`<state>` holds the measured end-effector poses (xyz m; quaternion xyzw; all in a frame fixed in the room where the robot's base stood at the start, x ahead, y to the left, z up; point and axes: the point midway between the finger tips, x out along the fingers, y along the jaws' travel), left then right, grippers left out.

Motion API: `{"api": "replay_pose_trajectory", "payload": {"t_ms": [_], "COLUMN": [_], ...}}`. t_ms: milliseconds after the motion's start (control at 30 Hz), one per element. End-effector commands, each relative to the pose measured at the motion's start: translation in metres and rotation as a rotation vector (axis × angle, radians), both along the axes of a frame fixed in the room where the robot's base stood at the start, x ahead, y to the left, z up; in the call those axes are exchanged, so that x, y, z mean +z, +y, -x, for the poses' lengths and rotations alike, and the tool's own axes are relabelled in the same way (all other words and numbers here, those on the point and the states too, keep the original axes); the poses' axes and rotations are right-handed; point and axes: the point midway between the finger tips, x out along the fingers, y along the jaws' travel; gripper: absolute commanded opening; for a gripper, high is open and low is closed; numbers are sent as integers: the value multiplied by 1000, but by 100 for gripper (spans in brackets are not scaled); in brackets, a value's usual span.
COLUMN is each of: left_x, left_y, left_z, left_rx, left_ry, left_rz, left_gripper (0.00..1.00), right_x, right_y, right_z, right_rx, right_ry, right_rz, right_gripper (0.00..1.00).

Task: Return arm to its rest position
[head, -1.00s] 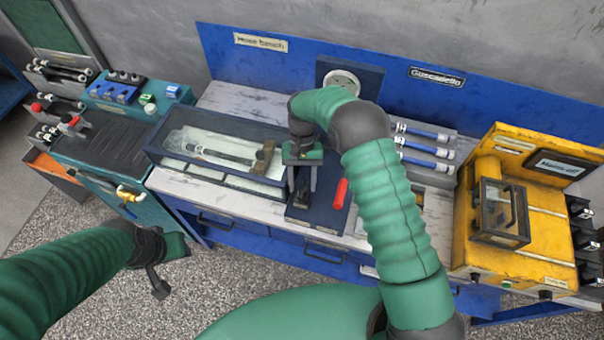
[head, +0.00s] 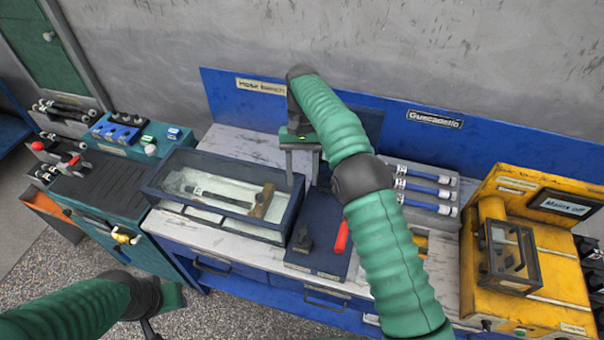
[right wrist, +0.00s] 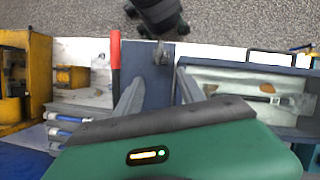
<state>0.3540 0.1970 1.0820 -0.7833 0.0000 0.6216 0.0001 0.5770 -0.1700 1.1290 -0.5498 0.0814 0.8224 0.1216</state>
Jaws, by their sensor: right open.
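My right arm, in ribbed green, reaches up over the bench in the head view. Its gripper (head: 303,178) points down with two grey fingers apart and nothing between them. It hangs above the bench behind the dark blue plate (head: 327,262). In the right wrist view the fingers (right wrist: 158,78) are also spread and empty, over the blue plate. My left gripper (head: 165,312) is at the lower left, in front of the bench and cut off by the bottom edge. Its jaws do not show clearly.
A glass-topped tray (head: 172,205) lies left of the plate. A red handle (head: 342,237) is at the plate's right side. Blue-sleeved hoses (head: 425,187) and a yellow machine (head: 540,265) stand to the right. A teal cabinet (head: 95,200) stands left. A blue back panel (head: 225,100) rises behind.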

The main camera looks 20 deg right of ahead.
Motion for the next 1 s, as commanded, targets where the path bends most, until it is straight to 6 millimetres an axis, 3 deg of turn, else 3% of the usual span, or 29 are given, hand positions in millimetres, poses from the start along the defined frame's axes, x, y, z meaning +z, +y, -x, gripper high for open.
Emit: {"api": "replay_pose_trajectory", "payload": {"t_ms": [367, 567, 767, 1000], "left_x": [-1, -10, -20, -30], "left_y": [0, 0, 0, 0], "left_z": [0, 0, 0, 0], "left_rx": [0, 0, 0, 0], "left_ry": [0, 0, 0, 0], "left_rz": [0, 0, 0, 0], "left_gripper": [36, 36, 36, 36], "right_x": [-1, -9, -29, -62], "right_y": [0, -4, -14, -25], "right_z": [0, 15, 70, 172], "right_rx": [3, 44, 123, 233], "right_ry": [-11, -142, -327, -532], "right_rz": [1, 13, 41, 77], "right_gripper": [46, 46, 46, 46]}}
